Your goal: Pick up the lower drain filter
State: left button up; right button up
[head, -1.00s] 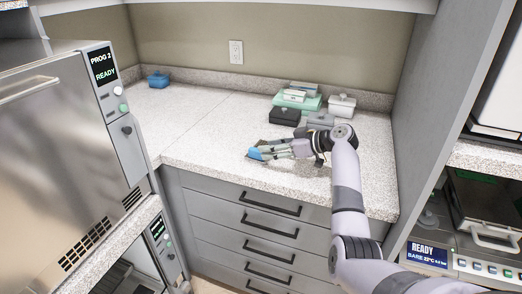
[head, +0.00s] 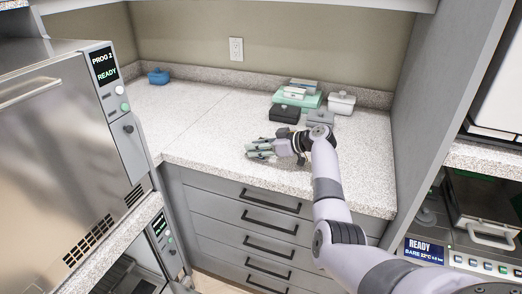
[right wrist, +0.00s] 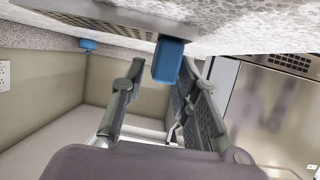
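A blue block-like piece (right wrist: 168,60) shows between my right gripper's fingers in the right wrist view, near the counter's edge. It is nearer to the right-hand finger, with a gap to the left-hand one. I cannot tell for sure that it is the lower drain filter. My right gripper (head: 258,149) is low over the front of the counter in the head view, pointing left, and hides most or all of that piece there. In the right wrist view its fingers (right wrist: 160,82) are apart. No contact is clear. My left gripper is not in view.
A blue lidded box (head: 158,76) stands at the back left of the counter (head: 200,120). Black (head: 284,113), grey (head: 320,118) and white (head: 341,102) boxes and a teal tray (head: 310,100) stand behind my right gripper. A steel autoclave (head: 60,150) is at left.

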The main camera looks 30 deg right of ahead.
grip_shut()
dwell(0.4)
